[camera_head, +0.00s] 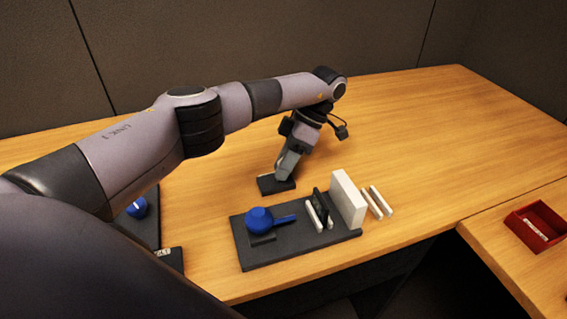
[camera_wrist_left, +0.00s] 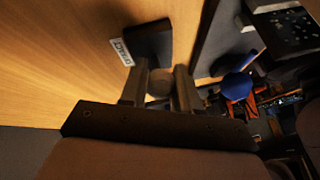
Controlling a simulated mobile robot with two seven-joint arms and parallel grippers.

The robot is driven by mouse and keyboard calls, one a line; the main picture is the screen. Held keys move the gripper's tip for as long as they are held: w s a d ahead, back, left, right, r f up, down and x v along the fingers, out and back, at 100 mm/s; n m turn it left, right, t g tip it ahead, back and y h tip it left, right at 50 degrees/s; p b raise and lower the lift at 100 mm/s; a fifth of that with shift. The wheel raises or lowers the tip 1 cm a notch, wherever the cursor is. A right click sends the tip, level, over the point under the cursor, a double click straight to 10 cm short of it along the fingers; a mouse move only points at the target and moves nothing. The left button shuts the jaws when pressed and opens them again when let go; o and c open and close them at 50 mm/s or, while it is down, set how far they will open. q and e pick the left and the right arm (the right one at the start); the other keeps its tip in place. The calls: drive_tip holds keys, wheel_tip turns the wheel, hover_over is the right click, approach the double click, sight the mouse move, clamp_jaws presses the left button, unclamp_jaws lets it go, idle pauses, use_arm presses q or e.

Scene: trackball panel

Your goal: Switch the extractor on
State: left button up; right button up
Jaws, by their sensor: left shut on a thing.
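A small dark box (camera_head: 268,187) stands on the table; in the wrist view the dark box (camera_wrist_left: 149,41) carries a white label (camera_wrist_left: 121,51) that appears to begin "EXTRACT". My left gripper (camera_head: 286,171) points down at this box. In the wrist view the left gripper (camera_wrist_left: 161,74) has one finger on each side of a rounded grey knob (camera_wrist_left: 160,84) and is shut on it. The fingers and arm hide part of the box, and I cannot tell which way the knob is set. My right gripper is not in view.
A dark panel (camera_head: 262,256) in front holds a blue ball with a handle (camera_head: 259,220) and upright white and black plates (camera_head: 348,199). White bars (camera_head: 377,202) lie beside it. Another blue ball (camera_head: 137,207) is partly behind my arm. A red tray (camera_head: 536,226) sits right. The table's back right is clear.

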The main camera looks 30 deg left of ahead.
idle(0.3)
use_arm(q)
drive_tip(key=o, duration=1)
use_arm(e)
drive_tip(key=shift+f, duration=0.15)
use_arm(q)
drive_tip(key=shift+o, duration=0.2)
drive_tip(key=shift+r, duration=0.1)
